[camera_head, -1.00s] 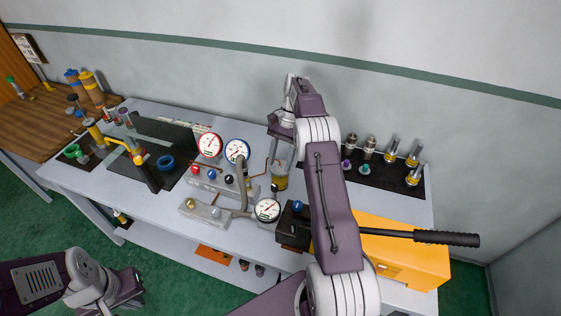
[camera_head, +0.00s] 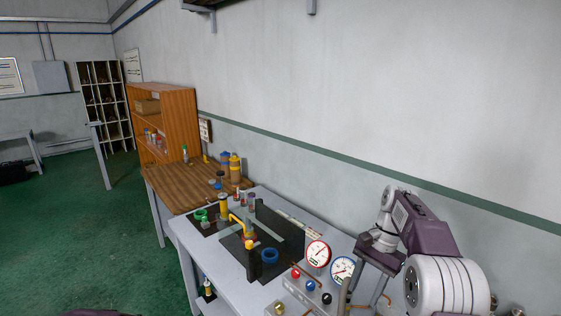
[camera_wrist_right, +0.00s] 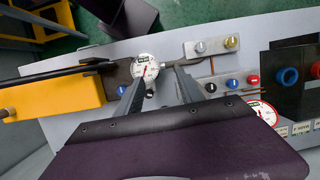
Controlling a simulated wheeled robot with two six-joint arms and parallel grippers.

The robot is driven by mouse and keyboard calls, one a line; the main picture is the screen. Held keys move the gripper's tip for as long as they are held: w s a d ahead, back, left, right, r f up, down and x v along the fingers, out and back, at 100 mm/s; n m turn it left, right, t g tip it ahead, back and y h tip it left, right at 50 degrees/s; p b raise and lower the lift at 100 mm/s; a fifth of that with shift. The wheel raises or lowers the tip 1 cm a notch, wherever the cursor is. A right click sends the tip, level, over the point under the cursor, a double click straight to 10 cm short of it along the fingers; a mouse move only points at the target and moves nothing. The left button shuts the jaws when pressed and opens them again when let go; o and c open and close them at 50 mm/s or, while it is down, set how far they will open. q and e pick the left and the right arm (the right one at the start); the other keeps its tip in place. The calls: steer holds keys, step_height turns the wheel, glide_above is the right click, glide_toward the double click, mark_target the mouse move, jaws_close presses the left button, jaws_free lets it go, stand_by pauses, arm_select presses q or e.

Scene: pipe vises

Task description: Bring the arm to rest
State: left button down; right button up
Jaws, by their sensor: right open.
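My right arm (camera_head: 427,228) comes in at the lower right in the head view, purple and white, bent over the grey bench (camera_head: 228,278). Its gripper (camera_head: 363,298) points down beside the white-faced gauge (camera_head: 342,269). In the right wrist view its two fingers stand apart with nothing between them, and the open gripper (camera_wrist_right: 158,78) hangs above the bench near a round gauge (camera_wrist_right: 145,67). I cannot tell the height above the bench. My left gripper is out of view.
A red-rimmed gauge (camera_head: 317,254), a blue ring (camera_head: 270,256) and a yellow-topped pipe fitting (camera_head: 250,244) are on the bench. A yellow box (camera_wrist_right: 60,95) lies left in the wrist view. A wooden cabinet (camera_head: 165,120) stands behind; green floor is open at left.

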steer(key=s+a+f+n+t+h+b, duration=0.1)
steer(key=s+a+f+n, duration=0.1)
steer(key=s+f+n, duration=0.2)
steer(key=s+a+f+n+t+h+b, duration=0.1)
steer(key=s+f+n, duration=0.4)
steer(key=s+f, duration=0.5)
steer(key=s+a+t, duration=0.1)
steer(key=s, duration=0.3)
steer(key=shift+s+a+f+b, duration=0.2)
steer(key=shift+s+f+b, duration=0.05)
steer(key=shift+s+b, duration=0.05)
steer(key=shift+s, duration=0.1)
